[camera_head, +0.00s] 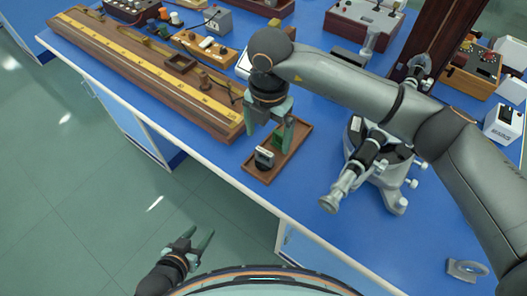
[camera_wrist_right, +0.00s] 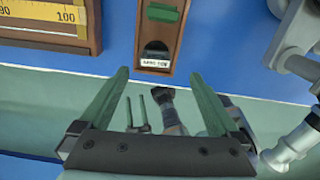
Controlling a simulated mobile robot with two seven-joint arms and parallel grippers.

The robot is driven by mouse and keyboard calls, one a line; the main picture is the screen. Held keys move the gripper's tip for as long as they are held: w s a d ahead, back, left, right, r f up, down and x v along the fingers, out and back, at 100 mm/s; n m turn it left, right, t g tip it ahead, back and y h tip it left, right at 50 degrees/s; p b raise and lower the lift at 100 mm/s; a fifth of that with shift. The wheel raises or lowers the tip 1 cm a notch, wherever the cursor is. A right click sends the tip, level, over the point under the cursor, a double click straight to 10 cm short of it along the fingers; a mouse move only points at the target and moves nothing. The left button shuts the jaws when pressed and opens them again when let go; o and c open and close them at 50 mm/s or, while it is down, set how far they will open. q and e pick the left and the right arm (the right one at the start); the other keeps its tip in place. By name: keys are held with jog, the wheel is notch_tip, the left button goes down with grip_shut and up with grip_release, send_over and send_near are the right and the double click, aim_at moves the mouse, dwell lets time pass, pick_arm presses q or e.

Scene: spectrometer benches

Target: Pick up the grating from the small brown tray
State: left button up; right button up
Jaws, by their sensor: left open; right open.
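The small brown tray (camera_head: 254,172) lies near the front edge of the blue bench; it also shows in the right wrist view (camera_wrist_right: 172,40). It holds a dark piece with a white label (camera_head: 264,157), also in the wrist view (camera_wrist_right: 155,56), and a flat green piece (camera_wrist_right: 162,13) farther back. I cannot tell for sure which is the grating; the label is too blurred to read. My right gripper (camera_head: 268,132) is open and empty, pointing down above the tray and partly hiding it. My left gripper (camera_head: 202,232) is open and empty over the floor, off the bench.
A long wooden rail with a yellow scale (camera_head: 150,66) lies left of the tray. A grey spectrometer (camera_head: 370,160) with a telescope tube stands to the right, under my right arm. A metal bracket (camera_head: 466,268) lies far right. Bench between tray and spectrometer is clear.

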aim_at(265, 152)
jog(key=f, duration=0.8)
jog(key=shift+w+a+f+p, duration=0.1)
jog(key=shift+a+f+p, duration=0.15)
jog(key=shift+a+p, duration=0.15)
jog(key=c, duration=1.5)
jog(key=shift+r, duration=0.1)
